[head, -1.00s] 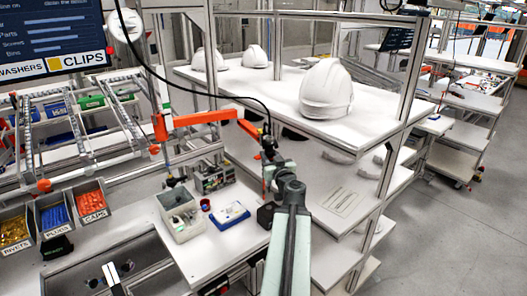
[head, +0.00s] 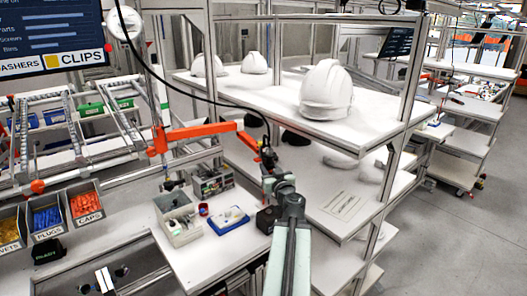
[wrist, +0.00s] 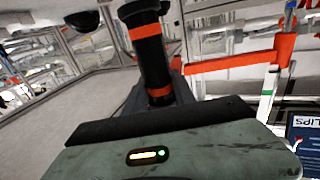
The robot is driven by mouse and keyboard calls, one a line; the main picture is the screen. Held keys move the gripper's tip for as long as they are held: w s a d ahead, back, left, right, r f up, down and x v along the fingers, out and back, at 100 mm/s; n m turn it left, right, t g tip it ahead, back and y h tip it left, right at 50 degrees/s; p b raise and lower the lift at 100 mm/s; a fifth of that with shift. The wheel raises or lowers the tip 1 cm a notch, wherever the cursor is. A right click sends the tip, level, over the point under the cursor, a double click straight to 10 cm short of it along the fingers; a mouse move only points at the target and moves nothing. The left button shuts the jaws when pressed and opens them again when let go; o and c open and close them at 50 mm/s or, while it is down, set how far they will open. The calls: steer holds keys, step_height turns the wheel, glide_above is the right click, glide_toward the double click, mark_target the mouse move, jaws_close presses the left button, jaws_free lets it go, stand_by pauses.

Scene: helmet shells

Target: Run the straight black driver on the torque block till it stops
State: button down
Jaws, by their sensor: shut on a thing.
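The straight black driver (wrist: 148,52), a black cylinder with orange bands, stands up from my gripper (wrist: 160,92) in the wrist view, leaning slightly. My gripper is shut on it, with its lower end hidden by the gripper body. In the head view my gripper (head: 267,160) is small and dark, above the right edge of the white bench, and a black cable loops down to it. I cannot pick out the torque block for certain; a dark box (head: 267,219) stands on the bench edge below the gripper, partly behind my arm.
A blue tray (head: 232,228) with a pale part and a clear bin (head: 182,228) stand on the bench (head: 205,262). An orange arm (head: 200,132) reaches close to my gripper. White helmet shells (head: 327,90) sit on the shelf at right. Open floor lies far right.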

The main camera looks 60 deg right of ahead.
steer(key=shift+f, duration=0.5)
steer(key=shift+f+b, duration=0.15)
steer(key=shift+b, duration=0.25)
steer(key=shift+f+b, duration=1)
stand_by(1.0)
steer(key=shift+r, duration=0.1)
step_height(320, 180, up, 6)
steer(key=p, duration=0.6)
